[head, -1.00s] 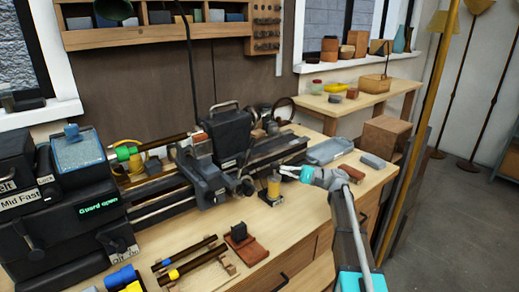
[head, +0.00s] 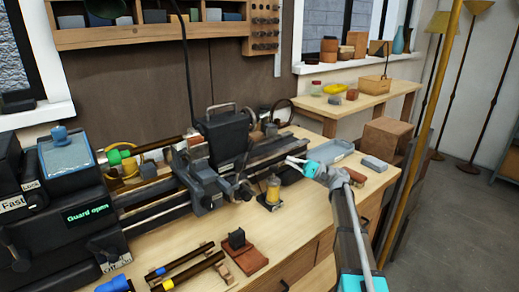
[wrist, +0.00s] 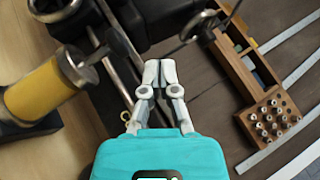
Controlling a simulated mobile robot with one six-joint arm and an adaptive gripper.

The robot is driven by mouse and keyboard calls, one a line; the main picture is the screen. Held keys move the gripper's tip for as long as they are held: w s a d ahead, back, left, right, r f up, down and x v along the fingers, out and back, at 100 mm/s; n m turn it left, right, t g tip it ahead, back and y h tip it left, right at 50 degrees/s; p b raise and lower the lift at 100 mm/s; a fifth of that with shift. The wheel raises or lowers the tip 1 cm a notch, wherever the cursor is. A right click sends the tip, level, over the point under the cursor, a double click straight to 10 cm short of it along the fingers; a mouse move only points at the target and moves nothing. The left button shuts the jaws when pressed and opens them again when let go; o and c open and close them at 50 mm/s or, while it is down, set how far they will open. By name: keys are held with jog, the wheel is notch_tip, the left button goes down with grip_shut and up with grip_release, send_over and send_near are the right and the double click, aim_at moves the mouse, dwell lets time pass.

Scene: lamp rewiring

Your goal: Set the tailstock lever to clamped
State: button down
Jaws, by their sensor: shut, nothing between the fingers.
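The dark lathe tailstock (head: 226,138) stands on the lathe bed in the middle of the head view. A thin dark lever-like handle (head: 247,172) shows at its right side, but I cannot tell whether it is the clamp lever or how it is set. My gripper (head: 290,160) is to the right of the tailstock, apart from it, above the bench. In the wrist view, my gripper (wrist: 160,72) is shut and empty, its white fingertips pointing toward dark lathe parts. A dark rod with a knob (wrist: 192,32) shows beyond the tips.
A grey tray (head: 328,152) and grey block (head: 375,163) lie to the right. The headstock display reads "Guard open".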

jog(key=shift+w+r, duration=0.1)
jog(key=shift+r, duration=0.05)
dwell(0.3)
jog(key=p, duration=0.5)
send_near(247, 153)
jog(key=w+a+r, duration=0.3)
jog(key=w+a, duration=0.1)
jog(key=w, duration=0.1)
jog(key=shift+s+a+r+p, duration=0.3)
jog(key=shift+s+a, duration=0.1)
jog(key=shift+s, duration=0.2)
jog(key=shift+s+a+r+p, duration=0.25)
jog(key=shift+s+a+r, duration=0.1)
jog(key=shift+s, duration=0.25)
jog(key=shift+a, duration=0.1)
